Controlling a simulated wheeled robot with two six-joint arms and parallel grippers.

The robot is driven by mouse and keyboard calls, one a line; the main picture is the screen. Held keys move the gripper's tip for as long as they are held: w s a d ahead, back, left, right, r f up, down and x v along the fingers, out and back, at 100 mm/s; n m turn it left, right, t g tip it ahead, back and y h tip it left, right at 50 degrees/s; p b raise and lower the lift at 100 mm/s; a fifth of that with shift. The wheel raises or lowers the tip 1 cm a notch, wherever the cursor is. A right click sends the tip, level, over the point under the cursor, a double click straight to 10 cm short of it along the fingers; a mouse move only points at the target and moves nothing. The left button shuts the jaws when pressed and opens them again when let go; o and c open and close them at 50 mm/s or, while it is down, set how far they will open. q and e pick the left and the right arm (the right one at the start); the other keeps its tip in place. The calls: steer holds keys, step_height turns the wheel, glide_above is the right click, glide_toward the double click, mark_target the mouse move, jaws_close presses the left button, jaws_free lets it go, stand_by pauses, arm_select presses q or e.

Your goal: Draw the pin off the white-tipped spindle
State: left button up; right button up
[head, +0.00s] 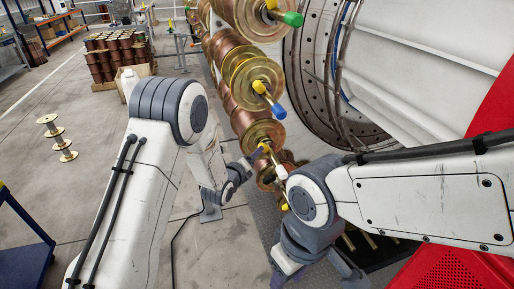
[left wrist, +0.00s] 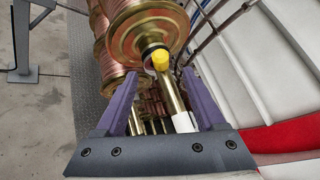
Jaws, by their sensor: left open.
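The white-tipped spindle (head: 281,172) sticks out from a copper spool (head: 262,135), with a yellow pin head (head: 265,147) close to the flange. In the left wrist view the white tip (left wrist: 183,122) is near and the yellow pin head (left wrist: 160,60) is farther up the rod, by the gold flange (left wrist: 146,35). My left gripper (left wrist: 160,76) is open, with its purple fingers on either side of the spindle below the pin head and nothing gripped. In the head view the left gripper (head: 257,158) is beside the spindle. My right gripper (head: 312,274) is low, its fingers apart and partly cut off.
A blue-tipped spindle (head: 278,111) and a green-tipped spindle (head: 291,18) stick out above. A large drum (head: 310,75) stands to the right. A stack of copper spools (head: 115,55) and empty spools (head: 57,137) stand on the floor at left. A blue cart (head: 22,262) is at lower left.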

mark_target(260, 143)
arm_select(q)
steer(key=shift+p+x, duration=1.55)
steer(key=shift+x, duration=2.6)
jaws_close()
steer(key=shift+s+a+r+p, duration=0.1)
steer(key=shift+a+r+p, duration=0.4)
steer(key=shift+r, duration=0.2)
steer(key=s+a+r+m+y+p, duration=0.1)
steer(key=a+r+p, duration=0.2)
steer(key=r, duration=0.1)
steer(key=shift+a+r+g, duration=0.3)
steer(key=shift+g, duration=0.1)
